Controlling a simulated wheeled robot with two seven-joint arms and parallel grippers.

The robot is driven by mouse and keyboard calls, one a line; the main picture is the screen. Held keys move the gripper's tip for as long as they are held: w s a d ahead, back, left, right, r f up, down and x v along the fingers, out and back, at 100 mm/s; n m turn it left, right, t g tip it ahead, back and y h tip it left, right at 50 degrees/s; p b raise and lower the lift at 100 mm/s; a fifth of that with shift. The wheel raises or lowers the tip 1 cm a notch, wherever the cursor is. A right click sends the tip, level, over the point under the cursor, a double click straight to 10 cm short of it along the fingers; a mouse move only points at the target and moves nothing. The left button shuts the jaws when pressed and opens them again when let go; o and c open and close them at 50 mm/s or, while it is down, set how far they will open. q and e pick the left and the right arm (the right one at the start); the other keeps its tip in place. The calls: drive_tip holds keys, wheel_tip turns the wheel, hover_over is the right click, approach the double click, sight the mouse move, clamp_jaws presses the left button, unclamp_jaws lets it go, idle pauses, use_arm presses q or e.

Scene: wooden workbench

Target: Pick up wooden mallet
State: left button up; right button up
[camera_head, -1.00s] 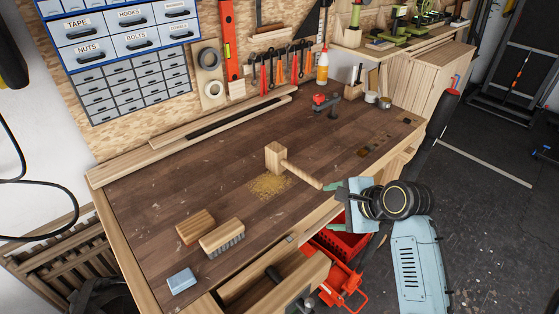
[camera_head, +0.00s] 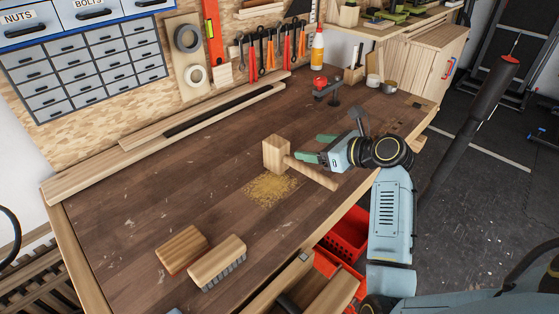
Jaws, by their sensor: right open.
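The wooden mallet (camera_head: 275,155) lies on the workbench (camera_head: 200,200), its block head up on the left and its pale handle (camera_head: 315,175) slanting toward the front right. My right gripper (camera_head: 312,147) reaches in from the right with its green fingers open. The fingers point left, just beyond the handle in the picture and close to the mallet head, with nothing between them. I cannot tell whether a finger touches the handle.
Sawdust (camera_head: 268,189) lies by the mallet. A red-topped clamp (camera_head: 326,88) stands behind my gripper. Planks (camera_head: 160,140) line the back edge. The middle left of the bench is clear.

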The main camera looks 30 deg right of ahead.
sight(283, 144)
drive_tip(key=b+x, duration=0.1)
drive_tip(key=x, duration=0.5)
drive_tip(key=shift+w+a+f, duration=0.15)
drive_tip(key=shift+w+a, duration=0.1)
drive_tip(key=shift+w, duration=0.05)
drive_tip(key=b+x, duration=0.1)
drive_tip(key=x, duration=0.2)
drive_tip(key=shift+w+a+f, duration=0.2)
drive_tip(key=shift+f, duration=0.15)
drive_tip(key=shift+w+a+f+b, duration=0.1)
drive_tip(key=shift+w+b, duration=0.25)
drive_tip(key=shift+w, duration=0.1)
drive_tip(key=c, duration=1.3)
use_arm(q)
drive_tip(key=f, duration=0.2)
drive_tip(key=shift+w+a+f, duration=0.3)
drive_tip(key=shift+a+f, duration=0.1)
use_arm(e)
drive_tip(key=shift+c, duration=0.3)
